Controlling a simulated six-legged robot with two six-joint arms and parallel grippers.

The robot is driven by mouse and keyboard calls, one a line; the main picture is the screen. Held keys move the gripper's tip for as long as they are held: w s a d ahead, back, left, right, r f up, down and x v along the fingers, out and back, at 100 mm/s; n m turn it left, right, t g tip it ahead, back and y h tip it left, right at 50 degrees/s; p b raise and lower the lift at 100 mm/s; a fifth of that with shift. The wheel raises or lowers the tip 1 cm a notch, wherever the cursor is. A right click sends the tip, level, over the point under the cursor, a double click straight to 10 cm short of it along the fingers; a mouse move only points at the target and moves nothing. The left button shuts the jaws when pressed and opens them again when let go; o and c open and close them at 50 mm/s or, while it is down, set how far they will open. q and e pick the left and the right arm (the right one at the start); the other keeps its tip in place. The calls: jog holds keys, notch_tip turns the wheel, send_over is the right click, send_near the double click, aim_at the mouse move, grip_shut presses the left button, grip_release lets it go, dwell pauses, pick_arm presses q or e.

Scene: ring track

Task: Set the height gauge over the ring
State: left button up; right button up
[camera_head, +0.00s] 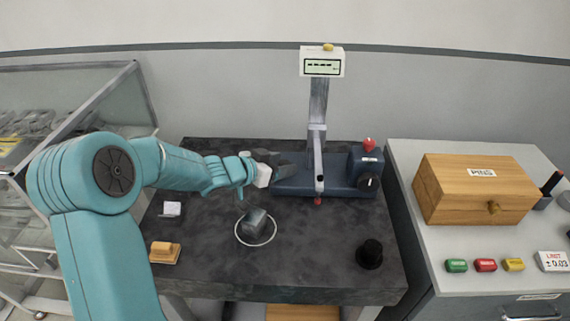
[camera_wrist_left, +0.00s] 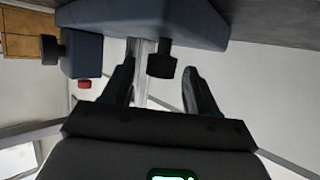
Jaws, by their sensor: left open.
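The height gauge has a dark blue base (camera_head: 340,180), an upright metal column and a white display head (camera_head: 322,62) on top. It stands upright on the dark stone table. My left gripper (camera_head: 282,166) is open at the left end of the base. In the left wrist view, a black knob (camera_wrist_left: 162,62) by the blue base (camera_wrist_left: 150,20) lies between the open fingers (camera_wrist_left: 160,78); contact cannot be told. A thin white ring (camera_head: 243,241) lies nearer the front, around a dark grey block (camera_head: 255,222). My right gripper is not in view.
A black knobbed piece (camera_head: 370,254) stands at the table's front right. A wooden block (camera_head: 165,252) and small white-labelled item (camera_head: 171,209) lie at left. A grey cabinet at right carries a wooden PINS box (camera_head: 475,190). The table between ring and black piece is clear.

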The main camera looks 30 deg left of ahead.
pick_arm(q)
jog(key=shift+w+d+f, duration=0.1)
jog(key=shift+w+f, duration=0.15)
jog(key=shift+w, duration=0.35)
jog(key=shift+d, duration=0.15)
jog(key=shift+r, duration=0.1)
